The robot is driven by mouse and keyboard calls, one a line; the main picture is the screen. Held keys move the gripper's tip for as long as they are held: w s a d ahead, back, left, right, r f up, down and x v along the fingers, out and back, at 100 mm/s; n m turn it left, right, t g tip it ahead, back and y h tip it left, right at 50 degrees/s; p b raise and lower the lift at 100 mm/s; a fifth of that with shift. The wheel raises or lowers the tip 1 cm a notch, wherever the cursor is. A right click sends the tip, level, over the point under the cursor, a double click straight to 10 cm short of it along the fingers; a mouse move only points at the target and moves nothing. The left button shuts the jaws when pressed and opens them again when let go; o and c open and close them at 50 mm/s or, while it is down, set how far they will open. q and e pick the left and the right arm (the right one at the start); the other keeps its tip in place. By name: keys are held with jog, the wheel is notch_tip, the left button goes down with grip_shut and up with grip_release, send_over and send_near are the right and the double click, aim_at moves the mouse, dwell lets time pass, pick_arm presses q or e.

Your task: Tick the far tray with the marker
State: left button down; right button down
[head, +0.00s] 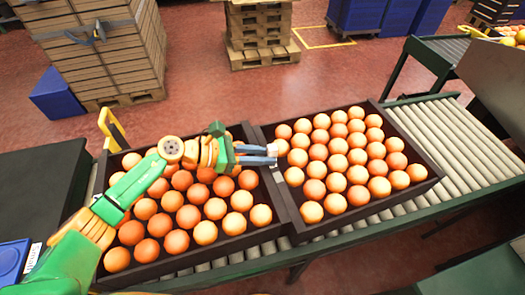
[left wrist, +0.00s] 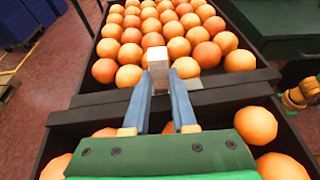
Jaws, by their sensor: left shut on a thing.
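My left gripper (head: 273,154) is shut on the marker (left wrist: 157,62), a small pale block-like piece between its fingertips. The marker also shows as a small whitish spot in the head view (head: 272,147). The gripper is above the adjoining walls of two dark trays full of oranges. The right-hand tray (head: 421,188) lies beyond the fingertips and shows ahead in the left wrist view (left wrist: 240,78). The left-hand tray (head: 240,243) is under my left arm. I cannot tell whether the marker touches the tray or an orange.
Both trays stand on a roller conveyor (head: 455,150) with bare rollers to the right. Wooden crates (head: 100,60) stand at the back left, pallets (head: 260,40) at the back middle. A yellow handle-like piece (head: 112,128) rises at the left tray's back corner.

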pick_arm(q)
jog(key=shift+s+d, duration=0.1)
jog(key=shift+s, duration=0.1)
notch_tip(320, 180, up, 7)
jog(key=p, duration=0.5)
dwell(0.6)
